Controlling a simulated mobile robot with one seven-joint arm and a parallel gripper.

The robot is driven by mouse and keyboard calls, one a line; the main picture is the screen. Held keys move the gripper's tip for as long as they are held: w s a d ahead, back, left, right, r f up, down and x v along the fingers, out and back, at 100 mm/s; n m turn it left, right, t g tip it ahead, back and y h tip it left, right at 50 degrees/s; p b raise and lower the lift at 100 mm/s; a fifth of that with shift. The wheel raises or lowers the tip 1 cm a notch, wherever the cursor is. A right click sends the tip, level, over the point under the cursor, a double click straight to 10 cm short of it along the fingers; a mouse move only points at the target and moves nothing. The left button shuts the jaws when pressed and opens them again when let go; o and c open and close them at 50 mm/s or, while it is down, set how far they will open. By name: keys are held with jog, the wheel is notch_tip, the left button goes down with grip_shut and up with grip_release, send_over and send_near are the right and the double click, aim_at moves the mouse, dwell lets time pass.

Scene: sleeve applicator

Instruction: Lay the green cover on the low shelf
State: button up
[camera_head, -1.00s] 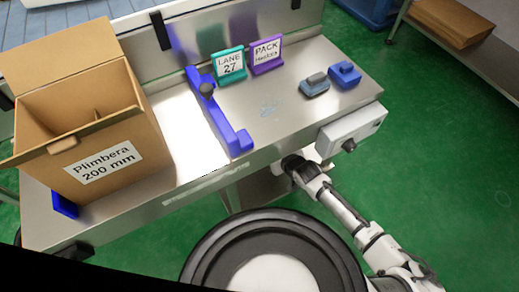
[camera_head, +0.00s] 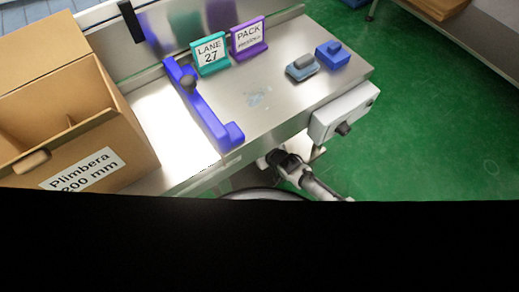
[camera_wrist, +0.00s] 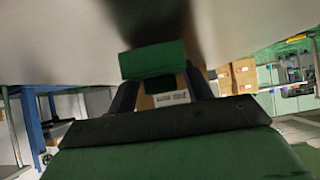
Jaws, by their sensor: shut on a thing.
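My gripper (camera_head: 275,158) is at the front edge of the steel bench, below the control box, and partly hidden by the bench top. In the wrist view its two dark fingers (camera_wrist: 158,82) are shut on a small green piece, which I take for the green cover (camera_wrist: 152,60). It is close below a smooth grey underside. A broad green surface with a dark edge fills the bottom of the wrist view; I cannot tell whether it belongs to the cover. No green cover shows in the head view. I cannot make out the low shelf clearly.
On the steel bench (camera_head: 262,98) stand an open carton (camera_head: 120,140), a blue guide (camera_head: 205,110), a teal sign (camera_head: 210,55), a purple sign (camera_head: 249,38) and two small blue items. A control box (camera_head: 345,110) juts from its front.

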jog(key=shift+f, duration=0.45)
jog(key=o, duration=1)
jog(key=shift+r, duration=0.15)
jog(key=p+v, duration=0.2)
jog(key=v, duration=1)
